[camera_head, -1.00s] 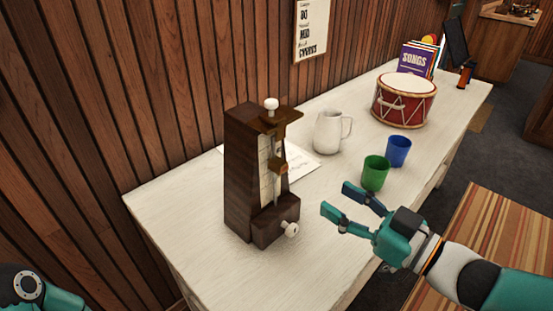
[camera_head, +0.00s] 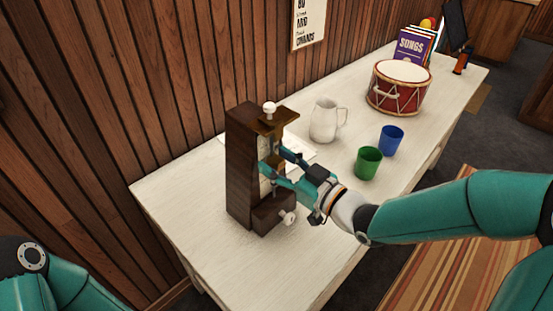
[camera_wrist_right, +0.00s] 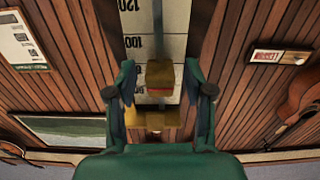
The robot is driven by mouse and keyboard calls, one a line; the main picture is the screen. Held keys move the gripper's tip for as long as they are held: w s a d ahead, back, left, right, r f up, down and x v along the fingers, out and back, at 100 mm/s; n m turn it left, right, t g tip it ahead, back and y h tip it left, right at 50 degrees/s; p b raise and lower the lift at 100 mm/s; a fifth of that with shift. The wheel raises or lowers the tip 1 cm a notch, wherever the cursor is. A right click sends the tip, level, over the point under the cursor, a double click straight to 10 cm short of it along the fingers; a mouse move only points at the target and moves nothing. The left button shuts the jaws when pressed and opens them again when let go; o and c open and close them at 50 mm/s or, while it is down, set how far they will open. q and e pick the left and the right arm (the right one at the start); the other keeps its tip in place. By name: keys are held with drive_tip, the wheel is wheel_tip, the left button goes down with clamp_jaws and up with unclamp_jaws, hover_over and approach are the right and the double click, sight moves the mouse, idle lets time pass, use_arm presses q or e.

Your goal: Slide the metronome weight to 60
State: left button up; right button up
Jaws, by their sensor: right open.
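The dark wooden metronome (camera_head: 240,170) stands upright on the white table, with a white knob on top and another low on its front. In the right wrist view, its pale scale (camera_wrist_right: 142,22) shows 120 and 100, with lower marks partly covered. The brass weight (camera_wrist_right: 159,76) sits on the rod in front of the scale. My right gripper (camera_head: 271,160) is at the metronome's front, its open fingers on either side of the weight; a gap shows on each side in the wrist view. Part of my left arm shows at bottom left; its gripper is out of view.
Behind the metronome on the table (camera_head: 200,262) are a paper sheet, a white pitcher (camera_head: 325,122), a green cup (camera_head: 368,163), a blue cup (camera_head: 391,141) and a red drum (camera_head: 398,90). The table's front left is clear. A wood-panelled wall runs along the left.

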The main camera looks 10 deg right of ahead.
sight(272, 148)
drive_tip(key=shift+w+a, duration=0.1)
clamp_jaws()
idle(0.3)
wheel_tip(272, 148, up, 3)
drive_tip(key=shift+a+r+p, duration=0.1)
drive_tip(key=shift+r+p, duration=0.05)
drive_tip(key=shift+p, duration=0.25)
unclamp_jaws()
